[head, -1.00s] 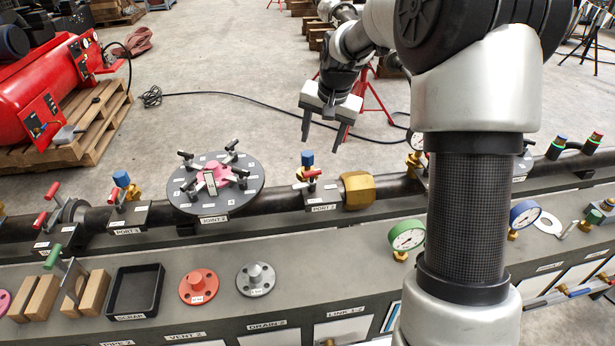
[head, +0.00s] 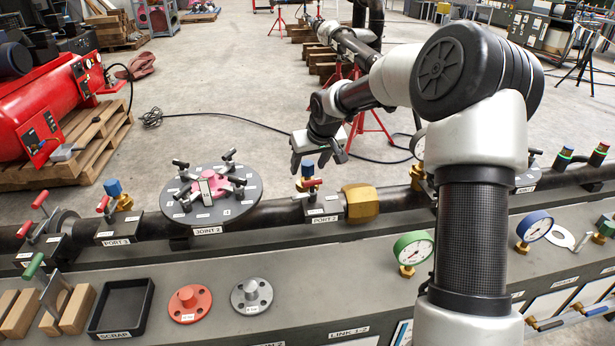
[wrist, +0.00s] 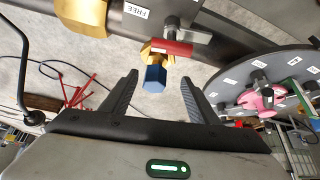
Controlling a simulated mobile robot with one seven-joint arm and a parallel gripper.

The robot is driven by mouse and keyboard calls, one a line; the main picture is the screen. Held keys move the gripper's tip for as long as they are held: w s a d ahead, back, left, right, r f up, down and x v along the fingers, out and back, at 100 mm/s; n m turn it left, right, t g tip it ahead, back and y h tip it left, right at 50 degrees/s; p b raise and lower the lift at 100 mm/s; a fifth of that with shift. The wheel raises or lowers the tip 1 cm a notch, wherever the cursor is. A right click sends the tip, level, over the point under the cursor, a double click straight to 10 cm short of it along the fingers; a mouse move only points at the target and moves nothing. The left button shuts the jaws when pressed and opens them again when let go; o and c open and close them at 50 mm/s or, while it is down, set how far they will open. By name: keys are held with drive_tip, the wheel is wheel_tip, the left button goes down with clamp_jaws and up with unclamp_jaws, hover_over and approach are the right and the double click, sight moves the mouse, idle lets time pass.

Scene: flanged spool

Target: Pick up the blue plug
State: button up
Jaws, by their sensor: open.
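A blue plug (head: 307,167) sits on a brass fitting at the port 2 block (head: 324,208) on the dark pipe. In the wrist view the blue plug (wrist: 155,79) points toward my gripper, with its brass fitting (wrist: 157,55) behind it. My gripper (head: 309,162) is open and empty, just behind and above this plug in the head view. In the wrist view the plug shows between the two fingertips, nearer the left one; I cannot tell whether it is within their depth.
A red-handled valve (wrist: 172,47) is close beside the plug. The round joint 2 flange (head: 243,208) with clamps and a pink part stands to its left, and a gold hex nut (head: 362,203) to its right. Gauges and a scrap tray (head: 101,320) are in front.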

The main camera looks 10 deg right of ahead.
sight(308, 171)
drive_tip(key=x, duration=0.3)
drive_tip(key=b+x, duration=0.1)
drive_tip(key=x, duration=0.1)
drive_tip(key=shift+w+d+f, duration=0.3)
drive_tip(key=shift+w, duration=0.05)
drive_tip(key=shift+r, duration=0.1)
drive_tip(key=c, duration=1.3)
